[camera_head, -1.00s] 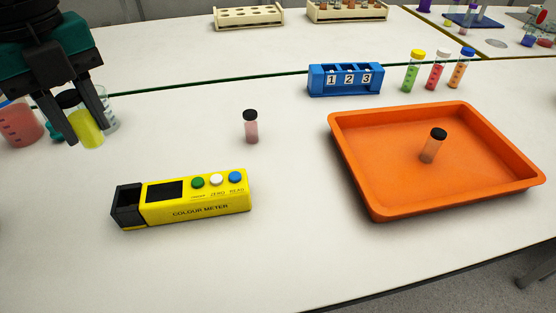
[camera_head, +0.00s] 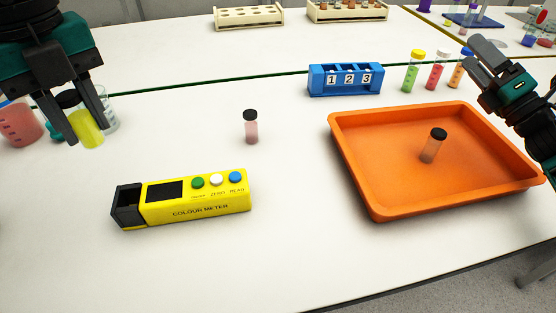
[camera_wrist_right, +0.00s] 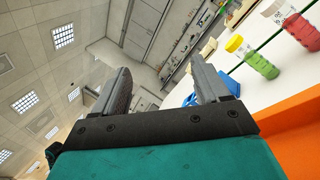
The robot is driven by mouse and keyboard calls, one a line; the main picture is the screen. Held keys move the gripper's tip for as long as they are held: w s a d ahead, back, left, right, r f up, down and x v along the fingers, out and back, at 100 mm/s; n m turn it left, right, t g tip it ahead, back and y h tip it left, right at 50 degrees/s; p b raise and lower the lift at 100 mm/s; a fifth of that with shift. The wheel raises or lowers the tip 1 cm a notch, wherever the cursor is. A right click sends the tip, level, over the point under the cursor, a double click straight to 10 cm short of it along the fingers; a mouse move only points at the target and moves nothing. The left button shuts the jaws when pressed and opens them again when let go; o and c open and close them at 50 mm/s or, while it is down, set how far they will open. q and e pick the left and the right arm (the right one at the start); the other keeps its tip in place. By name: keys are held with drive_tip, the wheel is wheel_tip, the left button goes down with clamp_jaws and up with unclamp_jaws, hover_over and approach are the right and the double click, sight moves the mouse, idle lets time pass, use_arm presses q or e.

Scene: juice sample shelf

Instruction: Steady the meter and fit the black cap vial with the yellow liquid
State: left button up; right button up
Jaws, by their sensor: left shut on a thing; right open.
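The yellow colour meter (camera_head: 195,199) lies on the white table at front left, with an open black well (camera_head: 127,205) at its left end. My left gripper (camera_head: 88,125) is shut on the black cap vial with yellow liquid (camera_head: 87,128), at the far left behind the meter. The vial is upright; I cannot tell whether it touches the table. My right gripper (camera_head: 478,55) is open and empty, at the right above the orange tray's far side. In the right wrist view its two fingers (camera_wrist_right: 160,85) stand apart with nothing between them.
A blue numbered rack (camera_head: 345,80) and several coloured vials (camera_head: 412,72) stand behind. Beakers (camera_head: 20,124) are at far left. The table between meter and tray is clear.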

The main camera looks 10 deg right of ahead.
drive_tip(key=w+a+n+g+y, duration=0.15)
drive_tip(key=a+n+y, duration=0.25)
drive_tip(key=a, duration=0.4)
drive_tip(key=w+a+n+g+y, duration=0.1)
drive_tip(key=a+n+g+y, duration=0.3)
drive_tip(key=a, duration=0.3)
drive_tip(key=n+g, duration=1.6)
drive_tip(key=n, duration=0.1)
approach(227, 192)
drive_tip(key=shift+w+d+f, duration=0.9)
drive_tip(key=shift+w+f, duration=0.1)
drive_tip(key=shift+f, duration=0.05)
drive_tip(key=shift+s+a+f, duration=0.1)
drive_tip(key=shift+a+f, duration=0.05)
drive_tip(key=shift+a, duration=0.1)
drive_tip(key=x, duration=1.1)
drive_tip(key=shift+a, duration=0.25)
drive_tip(key=c, duration=1)
use_arm(q)
drive_tip(key=shift+f, duration=5.3)
